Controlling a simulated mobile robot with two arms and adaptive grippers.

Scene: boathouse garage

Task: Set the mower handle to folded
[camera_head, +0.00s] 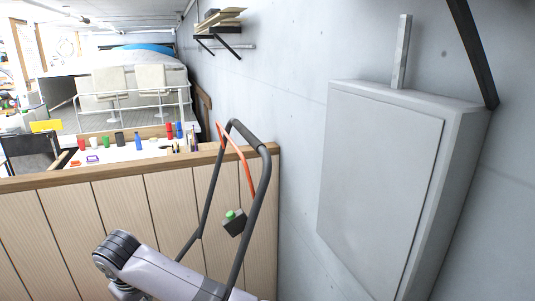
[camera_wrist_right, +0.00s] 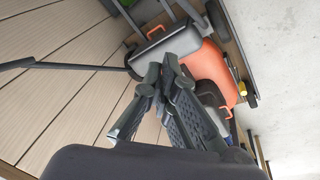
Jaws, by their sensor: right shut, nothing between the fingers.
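The mower handle (camera_head: 264,185) is a dark tubular loop with an orange bail bar (camera_head: 249,165) and a small dark box with a green button (camera_head: 234,222). It stands raised, leaning up against the wooden panel side in the head view. Its lower end is hidden behind my arm. In the right wrist view, the orange and grey mower body (camera_wrist_right: 219,72) lies beyond my right gripper (camera_wrist_right: 170,65), which is shut and empty. A dark tube (camera_wrist_right: 65,66), apparently part of the handle, runs at the left, apart from the fingers. My left gripper is out of view.
A wood-plank partition (camera_head: 120,215) stands behind the handle. A grey wall cabinet (camera_head: 375,180) juts out on the right wall. A bench with several coloured cans (camera_head: 138,141) is beyond the partition. A grey case-like part (camera_wrist_right: 160,45) sits close beyond the fingers.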

